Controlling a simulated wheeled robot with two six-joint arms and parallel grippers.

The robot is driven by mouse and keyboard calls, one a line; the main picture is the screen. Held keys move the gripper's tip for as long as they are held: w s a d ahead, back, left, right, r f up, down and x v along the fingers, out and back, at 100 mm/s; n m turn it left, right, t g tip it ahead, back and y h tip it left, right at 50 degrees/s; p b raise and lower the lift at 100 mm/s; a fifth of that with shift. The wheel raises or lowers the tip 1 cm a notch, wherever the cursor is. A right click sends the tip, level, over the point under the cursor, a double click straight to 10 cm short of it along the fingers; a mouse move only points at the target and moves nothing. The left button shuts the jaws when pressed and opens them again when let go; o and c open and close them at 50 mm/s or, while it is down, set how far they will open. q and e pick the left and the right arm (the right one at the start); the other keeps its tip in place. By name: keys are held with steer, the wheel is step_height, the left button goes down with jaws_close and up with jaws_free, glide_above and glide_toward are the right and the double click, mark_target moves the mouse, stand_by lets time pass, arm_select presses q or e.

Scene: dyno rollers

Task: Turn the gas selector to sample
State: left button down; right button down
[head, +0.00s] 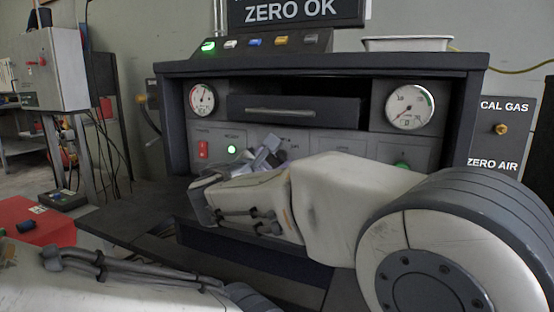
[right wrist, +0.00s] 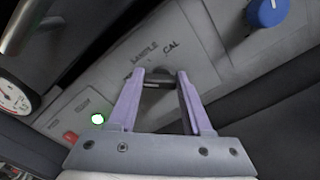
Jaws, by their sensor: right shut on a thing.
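The gas selector (right wrist: 158,83) shows in the right wrist view as a dark handle on the grey panel, between my fingertips. Labels above it include CAL (right wrist: 171,48) and one that seems to read SAMPLE. Which mark the selector points to cannot be told. My right gripper (right wrist: 160,76) is shut on the selector, with one purple-grey finger on each side. In the head view, my right gripper (head: 266,152) is at the panel, and the selector is hidden behind it. My left arm crosses the lower left of the head view, but its gripper is not visible.
The dark console (head: 320,66) has a drawer (head: 290,108) between two gauges above the panel. A red switch (head: 203,150) and a lit green lamp (head: 231,149) are left of my right gripper. A blue knob (right wrist: 267,12) is at the upper right in the wrist view.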

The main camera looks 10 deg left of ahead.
steer(key=shift+f+m+b, duration=0.2)
steer(key=shift+m+b, duration=0.3)
steer(key=shift+b, duration=0.2)
steer(key=m+b, duration=0.5)
steer(key=b, duration=0.1)
steer(key=shift+d+f+m+b, duration=0.1)
steer(key=shift+m+b, duration=0.2)
steer(key=shift+m, duration=0.1)
steer(key=shift+m+b, duration=1.2)
steer(key=shift+m, duration=0.1)
steer(key=shift+c, duration=1.6)
jaws_free()
steer(key=shift+s+r, duration=0.1)
steer(key=shift+r, duration=0.1)
steer(key=p+v, duration=0.1)
steer(key=v, duration=0.8)
steer(key=shift+p, duration=0.4)
steer(key=shift+s, duration=0.7)
